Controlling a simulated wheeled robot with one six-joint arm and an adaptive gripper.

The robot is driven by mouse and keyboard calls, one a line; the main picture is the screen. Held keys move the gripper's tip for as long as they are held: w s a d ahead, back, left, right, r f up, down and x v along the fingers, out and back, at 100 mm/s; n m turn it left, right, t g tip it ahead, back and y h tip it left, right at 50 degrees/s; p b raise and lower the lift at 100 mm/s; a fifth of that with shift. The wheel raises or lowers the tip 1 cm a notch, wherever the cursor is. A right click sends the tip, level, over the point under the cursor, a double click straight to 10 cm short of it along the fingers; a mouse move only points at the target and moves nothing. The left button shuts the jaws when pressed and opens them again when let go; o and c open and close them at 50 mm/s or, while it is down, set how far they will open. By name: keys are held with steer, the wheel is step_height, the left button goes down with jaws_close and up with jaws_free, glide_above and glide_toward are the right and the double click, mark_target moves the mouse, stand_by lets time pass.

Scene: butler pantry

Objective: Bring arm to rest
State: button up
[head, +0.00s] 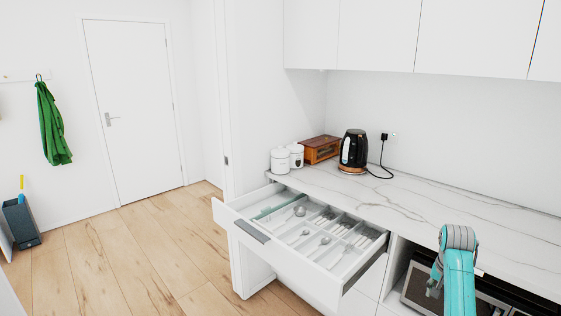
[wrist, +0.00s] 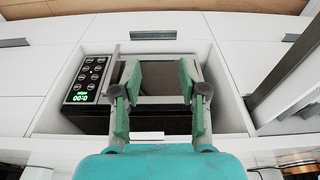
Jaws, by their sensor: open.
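My arm (head: 459,280) is teal with a grey joint and rises at the lower right of the head view, in front of the counter. My gripper (wrist: 159,78) shows in the wrist view with its two green fingers spread apart and nothing between them. It points toward the microwave (wrist: 88,80), which sits in an open niche and has a lit green display. The microwave also shows in the head view (head: 416,291), partly hidden by my arm. In the head view I cannot make out the fingertips.
An open drawer (head: 258,231) with cutlery juts out left of my arm. The marble counter (head: 440,205) bears a black kettle (head: 354,149), white canisters (head: 281,160) and a wooden box (head: 320,148). Wooden floor (head: 110,260) is clear at the left. Closed drawers (wrist: 152,20) show in the wrist view.

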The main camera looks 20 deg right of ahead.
steer(key=s+a+f+n+t+h, duration=0.1)
steer(key=a+f+n+t, duration=0.2)
steer(key=a+f, duration=1.4)
steer(key=s+a+f+n+t, duration=0.5)
steer(key=s+a, duration=0.5)
steer(key=a, duration=0.5)
steer(key=s+a+r+n+t, duration=0.1)
steer(key=s+a+r, duration=0.2)
steer(key=s+a, duration=0.3)
steer(key=s+a+r+n+t, duration=0.1)
steer(key=s+a+r, duration=0.1)
steer(key=s+a, duration=0.45)
steer(key=s+a+r+n+t+y, duration=0.2)
steer(key=s+a+r+n+t, duration=0.1)
steer(key=s+r, duration=1.1)
step_height(320, 180, up, 4)
steer(key=shift+s+a+f+t+y, duration=0.15)
steer(key=shift+a+f+t+y, duration=0.1)
steer(key=shift+t+y, duration=0.2)
